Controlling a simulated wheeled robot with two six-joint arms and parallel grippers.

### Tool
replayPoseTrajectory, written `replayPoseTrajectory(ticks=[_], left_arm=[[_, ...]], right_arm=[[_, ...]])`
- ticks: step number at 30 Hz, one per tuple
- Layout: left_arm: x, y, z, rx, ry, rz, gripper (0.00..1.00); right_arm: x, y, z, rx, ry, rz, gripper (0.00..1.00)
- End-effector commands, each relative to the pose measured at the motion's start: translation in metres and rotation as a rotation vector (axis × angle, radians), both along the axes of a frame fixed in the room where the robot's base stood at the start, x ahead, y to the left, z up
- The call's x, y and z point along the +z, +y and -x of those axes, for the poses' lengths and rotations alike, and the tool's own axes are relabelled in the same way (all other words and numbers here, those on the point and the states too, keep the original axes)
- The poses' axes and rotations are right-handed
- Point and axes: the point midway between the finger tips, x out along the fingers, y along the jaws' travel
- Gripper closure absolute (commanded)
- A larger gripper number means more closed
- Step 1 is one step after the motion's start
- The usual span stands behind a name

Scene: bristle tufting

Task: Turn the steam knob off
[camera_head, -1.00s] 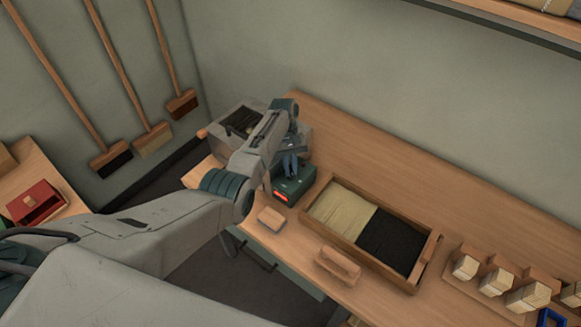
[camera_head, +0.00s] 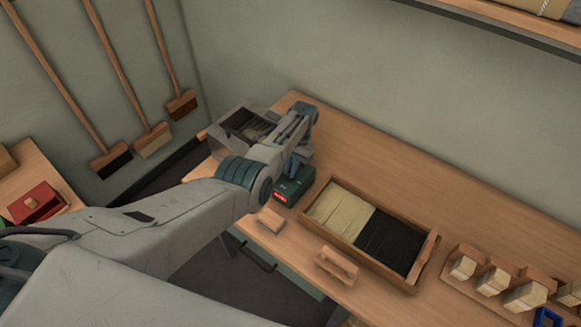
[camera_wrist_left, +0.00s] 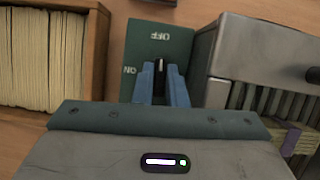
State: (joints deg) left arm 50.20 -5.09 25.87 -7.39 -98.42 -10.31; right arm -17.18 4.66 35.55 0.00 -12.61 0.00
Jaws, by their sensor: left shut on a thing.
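The steam control box (camera_head: 300,186) is dark green and stands on the bench, with a lit red light (camera_head: 281,198) on its front. In the left wrist view the green box (camera_wrist_left: 173,43) bears the labels OFF and ON, upside down. My left gripper (camera_wrist_left: 160,78) is shut on the black steam knob (camera_wrist_left: 159,66), which lies between its blue fingers. The knob's long side points toward OFF, away from ON at its left. In the head view my left gripper (camera_head: 291,168) is over the box, and the knob is hidden. My right gripper is not in view.
A grey metal bin (camera_head: 222,139) stands left of the box. A wooden tray (camera_head: 427,262) of pale and black bristles is close on its right. The bench behind the tray is clear.

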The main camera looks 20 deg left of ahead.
Motion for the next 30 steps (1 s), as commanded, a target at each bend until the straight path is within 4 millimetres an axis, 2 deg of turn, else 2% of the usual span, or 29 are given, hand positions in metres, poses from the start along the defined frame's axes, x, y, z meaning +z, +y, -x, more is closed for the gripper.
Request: replayPoseTrajectory(ticks=[9, 23, 24, 26, 27, 30], left_arm=[[0.0015, -0.0003, -0.0012, -0.089, -0.004, 0.0, 1.0], [0.0014, -0.0004, -0.0014, -0.099, -0.005, 0.0, 1.0], [0.0014, -0.0004, -0.0014, -0.099, -0.005, 0.0, 0.82], [0.0013, -0.0004, -0.0013, -0.099, -0.004, 0.0, 0.71], [0.0011, -0.0003, -0.0012, -0.099, -0.004, 0.0, 0.66], [0.0008, -0.0004, -0.0008, -0.099, -0.003, 0.001, 0.66]], right_arm=[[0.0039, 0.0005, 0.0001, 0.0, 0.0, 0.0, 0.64], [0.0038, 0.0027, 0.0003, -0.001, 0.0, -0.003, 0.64], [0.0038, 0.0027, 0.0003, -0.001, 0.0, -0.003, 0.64], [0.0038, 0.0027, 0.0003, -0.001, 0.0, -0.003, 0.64], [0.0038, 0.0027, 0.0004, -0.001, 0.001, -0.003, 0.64], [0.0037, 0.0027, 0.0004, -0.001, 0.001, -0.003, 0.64]])
